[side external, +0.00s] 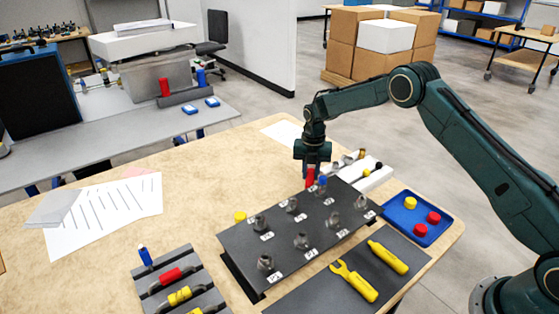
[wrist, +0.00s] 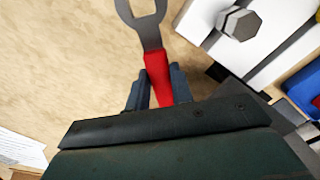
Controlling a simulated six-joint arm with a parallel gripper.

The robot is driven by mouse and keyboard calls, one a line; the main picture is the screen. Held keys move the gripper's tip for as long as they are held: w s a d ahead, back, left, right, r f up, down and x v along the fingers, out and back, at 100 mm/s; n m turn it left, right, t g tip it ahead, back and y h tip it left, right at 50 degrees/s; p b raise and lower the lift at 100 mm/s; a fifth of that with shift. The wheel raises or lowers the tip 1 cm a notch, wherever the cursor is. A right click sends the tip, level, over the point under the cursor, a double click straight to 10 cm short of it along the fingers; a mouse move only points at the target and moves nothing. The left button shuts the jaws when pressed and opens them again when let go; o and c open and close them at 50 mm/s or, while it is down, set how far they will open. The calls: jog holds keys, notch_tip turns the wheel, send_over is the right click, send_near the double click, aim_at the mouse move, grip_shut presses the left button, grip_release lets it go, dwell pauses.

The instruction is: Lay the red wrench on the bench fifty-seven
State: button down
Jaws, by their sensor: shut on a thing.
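The red wrench (wrist: 160,80) has a red handle and a grey open-jawed head. In the wrist view its handle lies between the two fingers of my gripper (wrist: 158,86), which is shut on it, and the head points away from the gripper. In the side view my gripper (side external: 311,168) points down behind the dark numbered plate, and only a short red part of the wrench (side external: 310,178) shows below it. The wooden bench top (side external: 205,165) spreads under and left of the gripper. No number fifty-seven can be made out on it.
The dark plate (side external: 240,238) carries several metal fittings. A white block (side external: 376,178) with fittings stands right of the gripper. A blue tray (side external: 421,238) holds caps. A yellow wrench (side external: 354,282) and yellow screwdriver (side external: 388,257) lie on a dark mat. Bare wood lies left of the plate.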

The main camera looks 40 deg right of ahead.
jog(key=shift+f, duration=0.95)
jog(key=shift+f, duration=0.45)
jog(key=c, duration=1.1)
grip_release()
jog(key=shift+c, duration=0.2)
notch_tip(320, 180, up, 14)
